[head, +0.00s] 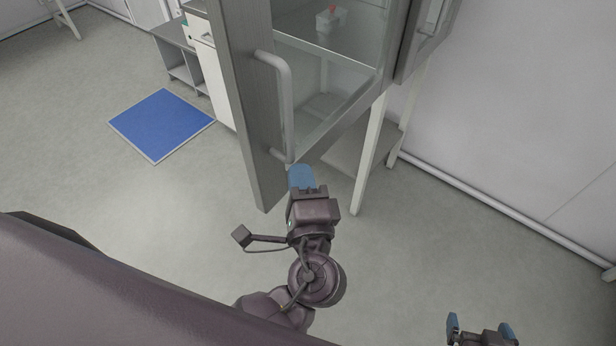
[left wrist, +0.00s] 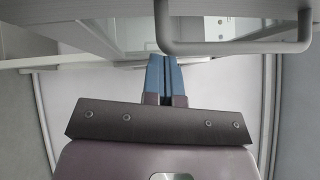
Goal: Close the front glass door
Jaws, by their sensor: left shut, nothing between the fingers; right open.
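The front glass door (head: 250,120) stands open, swung out toward me and seen nearly edge-on in the head view. Its grey bar handle (head: 285,105) is on the side facing right; a grey bar handle also shows at the top of the left wrist view (left wrist: 235,48). My left gripper (head: 301,172), with blue fingers, is shut and empty close to the lower end of the handle. Its fingers show pressed together in the left wrist view (left wrist: 164,70). Whether it touches the door cannot be told. My right gripper (head: 480,325) is open and empty at the bottom right.
The cabinet (head: 340,140) has a glass interior holding a small white item with a red top (head: 328,20). Another panel with a handle (head: 432,18) is at the right. A white leg (head: 369,160) stands below. A blue mat (head: 162,124) lies on open floor.

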